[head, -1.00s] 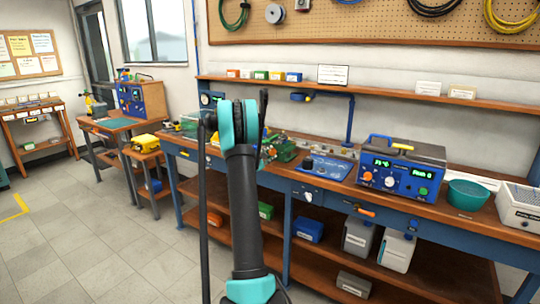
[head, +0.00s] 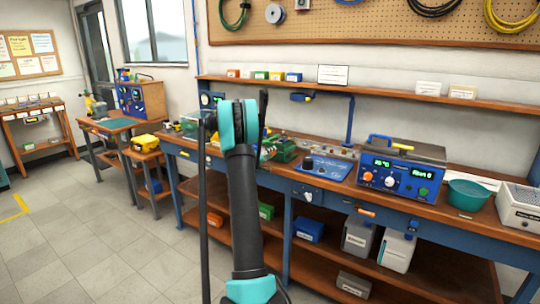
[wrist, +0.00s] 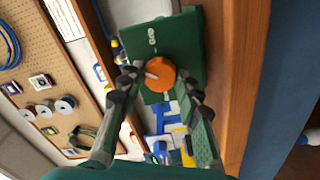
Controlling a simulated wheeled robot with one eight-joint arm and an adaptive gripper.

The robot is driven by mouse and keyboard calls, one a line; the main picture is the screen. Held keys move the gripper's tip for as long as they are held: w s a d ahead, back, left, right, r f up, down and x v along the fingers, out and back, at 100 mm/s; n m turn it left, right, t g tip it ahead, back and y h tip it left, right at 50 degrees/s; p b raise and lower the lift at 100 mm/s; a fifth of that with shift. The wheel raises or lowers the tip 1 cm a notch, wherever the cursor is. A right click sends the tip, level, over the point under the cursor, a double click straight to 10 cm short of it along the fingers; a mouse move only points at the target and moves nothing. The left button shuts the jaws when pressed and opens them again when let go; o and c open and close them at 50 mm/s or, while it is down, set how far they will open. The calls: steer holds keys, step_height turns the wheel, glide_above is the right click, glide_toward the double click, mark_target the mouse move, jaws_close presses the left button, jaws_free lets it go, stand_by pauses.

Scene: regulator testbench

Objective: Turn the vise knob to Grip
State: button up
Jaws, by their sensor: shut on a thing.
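The vise is a green block (wrist: 186,48) in the wrist view, with an orange round knob (wrist: 160,74) on its face. The knob has a pale pointer mark toward its left side. The word "Grip" is printed on the green face above the knob, turned sideways. My gripper (wrist: 158,80) has one finger on each side of the knob and is shut on it. In the head view the green vise (head: 284,151) shows on the bench, partly hidden by my arm. My gripper and the knob are hidden there behind the arm.
On the bench, right of the vise, are a blue panel (head: 322,168), a blue instrument box (head: 397,178) and a teal bowl (head: 468,193). A shelf (head: 400,91) runs along the wall above. A yellow case (head: 150,142) sits on a lower stand at left.

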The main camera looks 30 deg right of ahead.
steer(key=m, duration=0.5)
steer(key=shift+s+m, duration=0.1)
steer(key=shift+m, duration=0.2)
steer(key=m, duration=0.4)
steer(key=shift+m, duration=0.4)
steer(key=o, duration=1.1)
steer(key=shift+o, duration=0.2)
steer(key=v, duration=1.2)
